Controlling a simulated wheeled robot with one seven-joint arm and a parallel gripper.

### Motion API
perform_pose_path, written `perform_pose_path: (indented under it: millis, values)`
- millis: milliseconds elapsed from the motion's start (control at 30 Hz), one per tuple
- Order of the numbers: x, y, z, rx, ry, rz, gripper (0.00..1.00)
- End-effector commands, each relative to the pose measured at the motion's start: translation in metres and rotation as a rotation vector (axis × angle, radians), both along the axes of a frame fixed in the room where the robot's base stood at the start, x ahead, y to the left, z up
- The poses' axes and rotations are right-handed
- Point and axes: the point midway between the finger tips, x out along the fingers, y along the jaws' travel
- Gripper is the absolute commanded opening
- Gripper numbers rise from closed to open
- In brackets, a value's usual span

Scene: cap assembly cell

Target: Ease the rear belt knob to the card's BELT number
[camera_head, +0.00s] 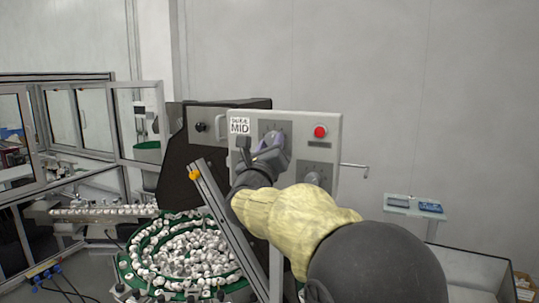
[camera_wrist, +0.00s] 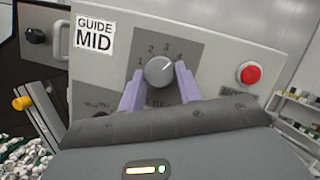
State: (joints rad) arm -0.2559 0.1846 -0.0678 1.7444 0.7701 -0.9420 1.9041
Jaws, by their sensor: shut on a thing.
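A round grey knob (camera_wrist: 159,71) sits on a dark dial plate on the control panel, with the numbers 1 to 4 visible around it. Its light mark points up and right, around 3 to 4. The lettering below it is mostly hidden, so I cannot read its name. My gripper (camera_wrist: 161,77) is shut on this knob, a lilac finger on each side. In the head view my gripper (camera_head: 268,146) is at the panel and hides most of the knob. A white card (camera_wrist: 95,35) on the panel reads GUIDE MID; no BELT number shows on it.
A red button (camera_wrist: 250,74) is right of the knob. Another dial (camera_head: 312,174) is at the panel's lower right, partly behind my arm. A black knob (camera_head: 200,127) is on the dark housing. A bowl of white caps (camera_head: 190,250) and a slanted metal rail (camera_head: 220,205) lie below.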

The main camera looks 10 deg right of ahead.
Motion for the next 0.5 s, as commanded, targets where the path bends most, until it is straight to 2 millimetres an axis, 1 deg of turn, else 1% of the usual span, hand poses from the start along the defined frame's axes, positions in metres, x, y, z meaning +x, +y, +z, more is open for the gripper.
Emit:
perform_pose_path:
  millis: [33, 133, 500]
  values:
    - [-0.0009, -0.0008, -0.0049, -0.024, 0.015, 0.0, 0.11]
    - [-0.0012, -0.0012, -0.0044, -0.085, 0.059, 0.0, 0.11]
    - [-0.0023, -0.003, 0.0044, -0.366, 0.266, 0.001, 0.11]
